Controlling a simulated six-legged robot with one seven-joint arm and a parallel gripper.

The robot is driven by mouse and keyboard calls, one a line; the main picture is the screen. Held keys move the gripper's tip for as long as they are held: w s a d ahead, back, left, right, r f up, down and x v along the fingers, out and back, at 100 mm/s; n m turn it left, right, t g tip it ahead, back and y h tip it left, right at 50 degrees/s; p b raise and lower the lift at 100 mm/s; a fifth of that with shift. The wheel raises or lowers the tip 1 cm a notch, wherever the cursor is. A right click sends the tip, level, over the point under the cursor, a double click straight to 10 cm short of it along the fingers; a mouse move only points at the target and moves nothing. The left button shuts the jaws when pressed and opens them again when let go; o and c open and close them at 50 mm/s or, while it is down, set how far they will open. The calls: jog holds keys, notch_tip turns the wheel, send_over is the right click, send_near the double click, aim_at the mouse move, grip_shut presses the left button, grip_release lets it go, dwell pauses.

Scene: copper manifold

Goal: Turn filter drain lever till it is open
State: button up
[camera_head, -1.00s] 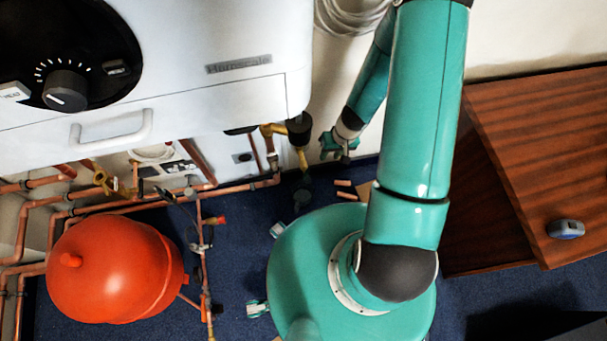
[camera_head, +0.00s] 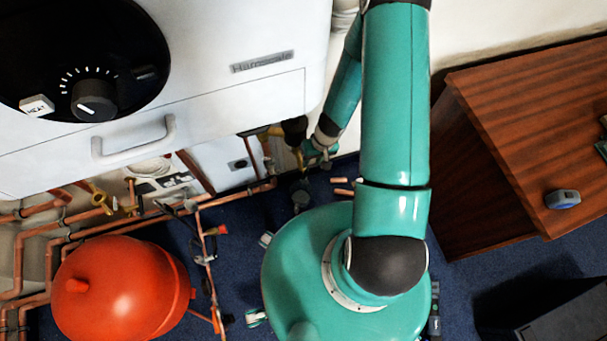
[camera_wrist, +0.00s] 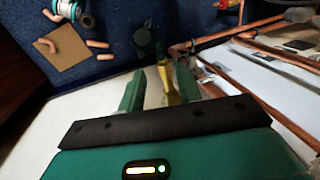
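A brass fitting (camera_head: 297,157) hangs below the black filter body (camera_head: 294,130) under the boiler's right end. In the wrist view, a yellow brass piece (camera_wrist: 165,78) shows between the fingers of my gripper (camera_wrist: 158,82). My gripper is open, with its green fingers apart on either side of that piece. I cannot tell whether they touch it, or which part is the drain lever. In the head view, my gripper (camera_head: 316,152) is small and close to the right of the brass fitting, partly covering that area.
The white boiler (camera_head: 230,110) is above. Copper pipes (camera_head: 235,193) run along the wall to the left, beside a red tank (camera_head: 120,285). A dark cylinder (camera_head: 300,195) stands below the fitting. Loose copper pieces (camera_head: 342,185) lie on the blue floor. A wooden desk (camera_head: 500,150) is at right.

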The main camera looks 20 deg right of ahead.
aim_at(305, 175)
jog(key=x, duration=1)
jog(key=shift+a+f, duration=0.1)
jog(key=shift+f, duration=0.15)
grip_shut()
